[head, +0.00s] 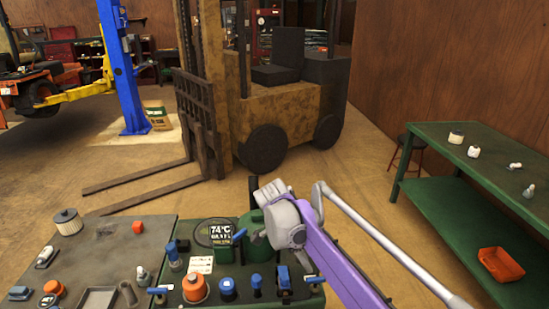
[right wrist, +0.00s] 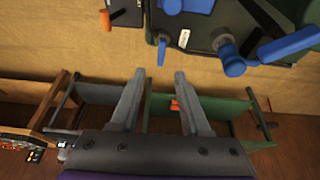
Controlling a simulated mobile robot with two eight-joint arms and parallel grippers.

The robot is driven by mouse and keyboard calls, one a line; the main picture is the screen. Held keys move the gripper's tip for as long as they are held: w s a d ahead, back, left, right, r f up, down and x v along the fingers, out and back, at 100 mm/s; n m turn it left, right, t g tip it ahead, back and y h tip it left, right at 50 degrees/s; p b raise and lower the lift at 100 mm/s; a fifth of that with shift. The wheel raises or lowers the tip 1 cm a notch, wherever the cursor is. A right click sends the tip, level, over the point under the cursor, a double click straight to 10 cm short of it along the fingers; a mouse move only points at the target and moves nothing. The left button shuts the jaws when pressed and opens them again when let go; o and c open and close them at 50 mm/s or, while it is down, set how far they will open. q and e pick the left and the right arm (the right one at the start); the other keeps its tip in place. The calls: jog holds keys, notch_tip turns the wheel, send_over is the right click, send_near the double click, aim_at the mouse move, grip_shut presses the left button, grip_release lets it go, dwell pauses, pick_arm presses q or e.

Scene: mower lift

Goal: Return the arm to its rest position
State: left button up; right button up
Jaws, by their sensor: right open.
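My right arm, purple with pale grey joints, reaches in from the lower right in the head view. Its gripper (head: 272,192) is by the back edge of the green machine panel (head: 215,281), partly hidden by the wrist. In the right wrist view the two grey fingers (right wrist: 159,74) are spread apart with nothing between them, so it is open and empty. The panel's blue knobs (right wrist: 231,60) show beyond the fingers, apart from them. My left gripper is in neither view.
A grey worktop (head: 95,255) with small parts adjoins the panel. A green table (head: 460,190) with a red tray (head: 501,264) on its lower shelf stands at right. A yellow forklift (head: 240,110) and blue lift post (head: 122,70) stand behind. Open floor lies between.

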jog(key=s+d+f+n+t+y, duration=0.1)
jog(key=s+d+f+n, duration=0.1)
jog(key=s+n, duration=0.3)
jog(key=s+d+f+n+t+y, duration=0.2)
jog(key=s+n, duration=0.4)
jog(key=s, duration=0.6)
jog(key=s+d+f+n+t+y, duration=0.1)
jog(key=s+f+n, duration=0.3)
jog(key=s, duration=0.5)
jog(key=shift+s+d+n+t, duration=0.15)
jog(key=shift+d+n+t, duration=0.5)
jog(key=shift+n, duration=0.55)
